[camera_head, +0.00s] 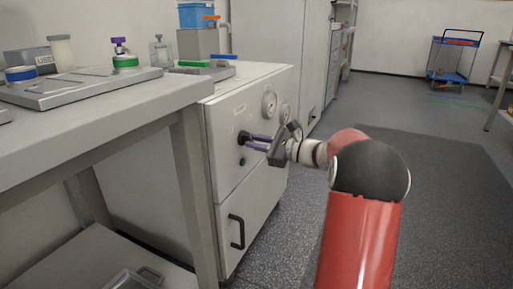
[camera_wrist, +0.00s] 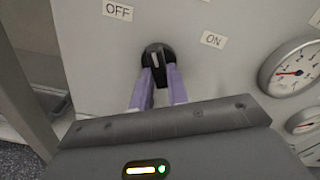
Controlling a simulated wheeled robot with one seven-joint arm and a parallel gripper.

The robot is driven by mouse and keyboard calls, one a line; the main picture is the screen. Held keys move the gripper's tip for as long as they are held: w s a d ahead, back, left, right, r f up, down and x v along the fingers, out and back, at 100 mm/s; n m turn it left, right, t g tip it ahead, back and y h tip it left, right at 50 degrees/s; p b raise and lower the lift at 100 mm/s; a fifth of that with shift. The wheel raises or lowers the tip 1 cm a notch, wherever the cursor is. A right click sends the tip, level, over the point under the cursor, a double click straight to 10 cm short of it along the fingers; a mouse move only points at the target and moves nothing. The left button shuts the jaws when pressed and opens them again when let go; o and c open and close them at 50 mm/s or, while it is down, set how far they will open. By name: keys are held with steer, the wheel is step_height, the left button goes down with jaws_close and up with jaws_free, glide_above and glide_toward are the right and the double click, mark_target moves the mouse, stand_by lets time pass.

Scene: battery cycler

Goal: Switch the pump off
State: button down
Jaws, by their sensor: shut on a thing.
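The pump's black rotary knob (camera_wrist: 158,57) is on the grey panel of a cabinet in the wrist view. Its white pointer line points up, slightly left, between the OFF label (camera_wrist: 117,9) and the ON label (camera_wrist: 213,40). My gripper (camera_wrist: 160,80) has its purple fingers on either side of the knob and is shut on it. In the head view my gripper (camera_head: 250,138) reaches the cabinet front from the right, and the knob is mostly hidden behind the fingertips.
Pressure gauges (camera_wrist: 294,67) sit right of the knob. The cabinet (camera_head: 226,150) has a door with a black handle (camera_head: 237,231) below. A workbench (camera_head: 150,105) with lab items stands to the left. The floor (camera_head: 300,250) to the right is open.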

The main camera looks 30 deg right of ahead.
steer(key=shift+n, duration=0.3)
steer(key=c, duration=1.4)
jaws_free()
steer(key=shift+o, duration=0.2)
steer(key=v, duration=0.7)
steer(key=shift+s+d+p, duration=0.25)
steer(key=shift+s+p, duration=0.05)
